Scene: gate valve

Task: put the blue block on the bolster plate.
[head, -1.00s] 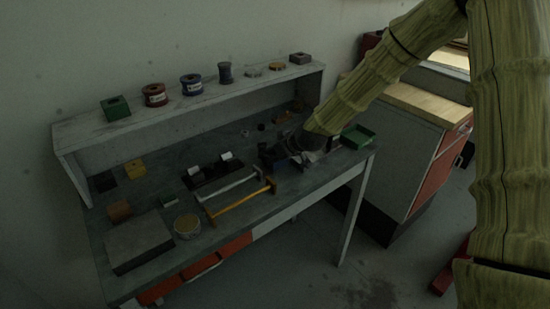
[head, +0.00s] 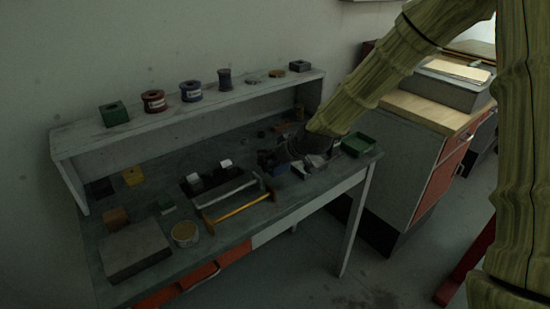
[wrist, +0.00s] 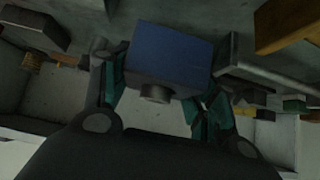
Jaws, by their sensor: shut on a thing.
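The blue block (wrist: 172,52) is between the teal fingers of my gripper (wrist: 163,88) in the wrist view. The gripper is shut on it. In the head view my gripper (head: 287,160) is dark and low over the right part of the bench, and I cannot make out the block there. I cannot tell whether the block touches the bench. A thick flat grey slab, which looks like the bolster plate (head: 134,250), lies at the bench's front left, well away from my gripper. Its top is bare.
A raised shelf (head: 135,125) with spools and small parts runs along the back. A cabinet (head: 400,160) stands at right.

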